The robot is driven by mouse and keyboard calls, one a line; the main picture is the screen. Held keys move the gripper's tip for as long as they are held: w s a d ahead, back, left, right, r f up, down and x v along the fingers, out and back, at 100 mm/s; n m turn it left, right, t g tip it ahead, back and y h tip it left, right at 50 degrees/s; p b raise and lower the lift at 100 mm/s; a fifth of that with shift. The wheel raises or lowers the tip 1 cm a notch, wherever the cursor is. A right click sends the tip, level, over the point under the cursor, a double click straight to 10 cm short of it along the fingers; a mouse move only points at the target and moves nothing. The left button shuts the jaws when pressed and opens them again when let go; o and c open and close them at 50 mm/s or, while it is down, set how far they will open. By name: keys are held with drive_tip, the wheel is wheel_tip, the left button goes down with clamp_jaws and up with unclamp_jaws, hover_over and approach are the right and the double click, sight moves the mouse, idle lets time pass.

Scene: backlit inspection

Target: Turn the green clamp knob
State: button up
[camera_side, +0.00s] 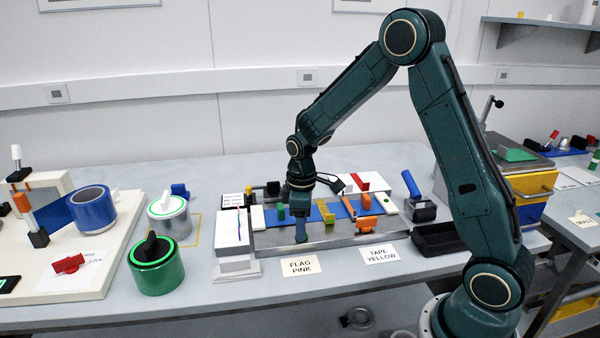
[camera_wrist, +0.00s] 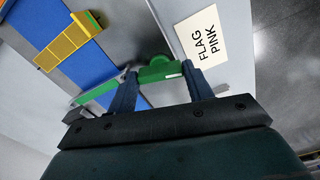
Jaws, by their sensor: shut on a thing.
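The green clamp knob (camera_wrist: 160,71) sits between the two blue-grey fingers of my gripper (camera_wrist: 159,76) in the wrist view. The fingers close on it from both sides. In the side view my gripper (camera_side: 301,236) points down at the front edge of the grey fixture tray (camera_side: 350,240). The knob is hidden or too small to tell there. How far the knob is turned cannot be told.
A blue strip with a yellow bracket (camera_wrist: 68,42) lies beside my gripper. A "FLAG PINK" card (camera_side: 300,266) and a "TAPE YELLOW" card (camera_side: 382,253) lie in front. A white block (camera_side: 232,232) stands left, a black tray (camera_side: 437,240) right.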

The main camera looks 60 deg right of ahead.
drive_tip(key=shift+r+n, duration=0.1)
drive_tip(key=shift+n, duration=1.4)
drive_tip(key=o, duration=1)
drive_tip(key=shift+w+r, duration=0.1)
drive_tip(key=shift+r, duration=3.9)
